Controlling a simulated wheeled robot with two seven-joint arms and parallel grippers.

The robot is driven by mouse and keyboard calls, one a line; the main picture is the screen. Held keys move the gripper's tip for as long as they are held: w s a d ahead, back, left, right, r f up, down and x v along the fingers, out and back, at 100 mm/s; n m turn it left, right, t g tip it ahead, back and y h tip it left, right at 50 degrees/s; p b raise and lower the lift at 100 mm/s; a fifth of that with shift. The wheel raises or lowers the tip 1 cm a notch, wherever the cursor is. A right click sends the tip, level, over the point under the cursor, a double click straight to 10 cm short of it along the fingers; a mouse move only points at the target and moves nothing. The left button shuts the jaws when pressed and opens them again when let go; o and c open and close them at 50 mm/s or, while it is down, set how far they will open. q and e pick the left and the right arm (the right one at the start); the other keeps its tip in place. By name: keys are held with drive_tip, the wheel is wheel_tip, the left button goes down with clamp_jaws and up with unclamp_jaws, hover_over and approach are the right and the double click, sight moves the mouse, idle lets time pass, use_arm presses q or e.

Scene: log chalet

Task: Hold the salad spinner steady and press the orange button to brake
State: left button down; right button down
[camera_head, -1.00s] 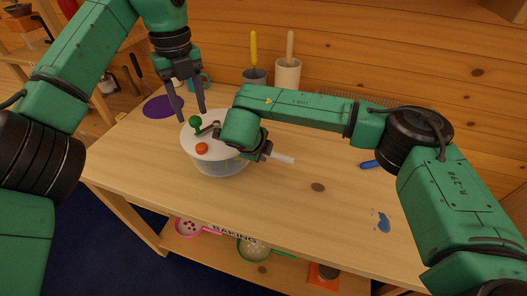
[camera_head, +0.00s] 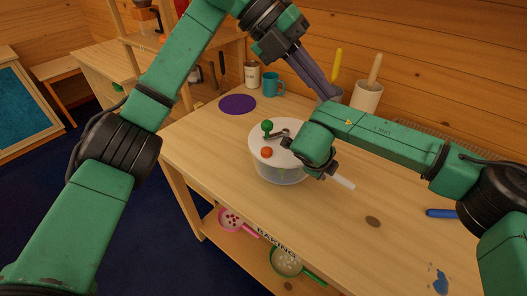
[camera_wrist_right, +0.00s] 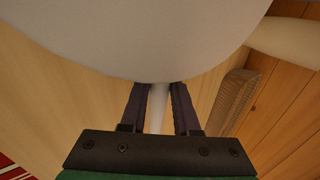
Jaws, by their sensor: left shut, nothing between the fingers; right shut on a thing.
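The salad spinner stands on the wooden table, with a white lid (camera_head: 262,140), a clear bowl (camera_head: 279,173), a green crank knob (camera_head: 267,127) and an orange button (camera_head: 266,152). The button is uncovered. A white handle (camera_head: 343,182) sticks out at the spinner's right. My right gripper (camera_wrist_right: 160,92) is shut on the handle, with one finger on each side in the right wrist view; in the head view my right arm hides part of the lid. My left gripper (camera_head: 329,97) is shut and empty, raised above and behind the spinner, apart from the button.
A purple disc (camera_head: 237,104), a teal mug (camera_head: 271,84) and a white canister (camera_head: 252,75) are behind the spinner. Two utensil pots stand near the wall, one white (camera_head: 366,99). A blue-handled item (camera_head: 440,213) lies right.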

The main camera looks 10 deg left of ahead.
drive_tip(key=shift+w, duration=0.15)
use_arm(q)
drive_tip(key=s+a+r+g+h, duration=0.1)
drive_tip(key=s+r+g+h, duration=0.15)
drive_tip(key=h, duration=0.75)
use_arm(e)
drive_tip(key=shift+a, duration=0.1)
use_arm(q)
drive_tip(key=a+f+n+t+y, duration=0.4)
drive_tip(key=a+f+n+t, duration=0.3)
drive_tip(key=f+n+t, duration=0.4)
drive_tip(key=a+f+n+t+y, duration=0.3)
drive_tip(key=a+f+n+t, duration=0.4)
drive_tip(key=n, duration=1.4)
wheel_tip(320, 180, down, 5)
drive_tip(key=t, duration=0.4)
drive_tip(key=shift+s+a+f+n+y, duration=0.2)
drive_tip(key=shift+s+a+n+y, duration=0.1)
drive_tip(key=shift+a+n+y, duration=0.1)
drive_tip(key=shift+d+t, duration=0.1)
drive_tip(key=shift+t, duration=0.15)
